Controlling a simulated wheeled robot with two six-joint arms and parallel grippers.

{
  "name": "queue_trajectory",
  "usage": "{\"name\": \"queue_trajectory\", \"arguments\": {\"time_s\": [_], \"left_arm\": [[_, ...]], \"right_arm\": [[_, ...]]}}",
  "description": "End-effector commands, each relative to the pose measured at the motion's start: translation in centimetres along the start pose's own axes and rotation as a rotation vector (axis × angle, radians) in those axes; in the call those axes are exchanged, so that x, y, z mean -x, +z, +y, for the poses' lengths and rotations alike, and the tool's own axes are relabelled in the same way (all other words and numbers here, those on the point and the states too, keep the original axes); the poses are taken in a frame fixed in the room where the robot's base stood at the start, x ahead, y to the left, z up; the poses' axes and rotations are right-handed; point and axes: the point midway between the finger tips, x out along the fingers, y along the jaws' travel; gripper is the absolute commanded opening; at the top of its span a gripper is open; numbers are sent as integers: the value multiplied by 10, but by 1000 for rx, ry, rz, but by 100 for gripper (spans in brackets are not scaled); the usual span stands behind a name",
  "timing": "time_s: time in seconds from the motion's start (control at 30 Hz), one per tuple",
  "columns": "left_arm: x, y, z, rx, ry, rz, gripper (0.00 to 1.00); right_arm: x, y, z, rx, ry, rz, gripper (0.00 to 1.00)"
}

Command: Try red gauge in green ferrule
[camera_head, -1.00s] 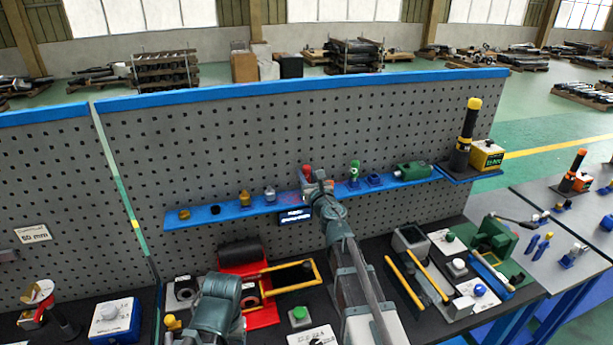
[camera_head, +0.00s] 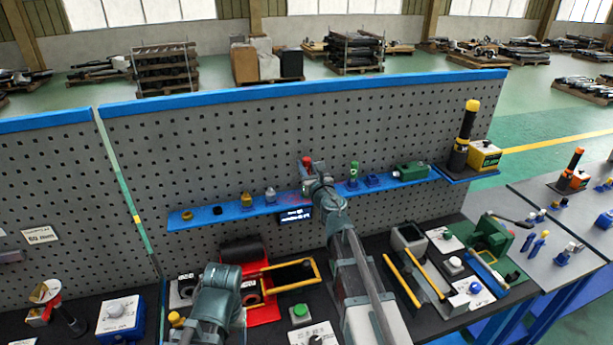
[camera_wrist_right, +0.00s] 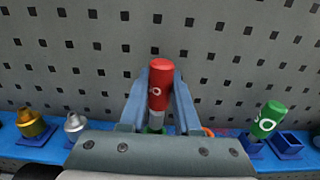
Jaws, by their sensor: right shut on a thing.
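The red gauge (camera_wrist_right: 160,76) stands upright between the fingers of my right gripper (camera_wrist_right: 160,95), which is shut on it. In the head view the red gauge (camera_head: 307,161) shows above my right gripper (camera_head: 312,172), in front of the pegboard at the shelf. In the right wrist view a green rim (camera_wrist_right: 154,130), perhaps the green ferrule, shows just below the gauge's grey lower part. My gripper body hides most of it, so I cannot tell whether the gauge is inside it. My left arm shows at lower left, but its gripper is not in view.
The blue shelf (camera_head: 240,207) carries a brass piece (camera_head: 245,199) and a silver piece (camera_head: 270,194) left of my gripper. A green-topped gauge (camera_head: 353,173) and an empty blue holder (camera_head: 374,180) stand to its right. The pegboard (camera_head: 200,150) rises close behind.

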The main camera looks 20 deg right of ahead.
Motion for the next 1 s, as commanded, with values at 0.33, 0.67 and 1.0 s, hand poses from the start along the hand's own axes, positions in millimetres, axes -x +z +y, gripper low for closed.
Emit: {"name": "queue_trajectory", "arguments": {"time_s": [0.33, 0.67, 1.0], "left_arm": [[19, 1, -2, 4, 1, 0, 66], [32, 2, -3, 7, 1, 0, 66], [31, 2, -3, 7, 1, 0, 66]], "right_arm": [[0, 19, 0, 0, 0, 0, 0], [0, 32, 0, 0, 0, 0, 0], [0, 31, 0, 0, 0, 0, 0]]}}
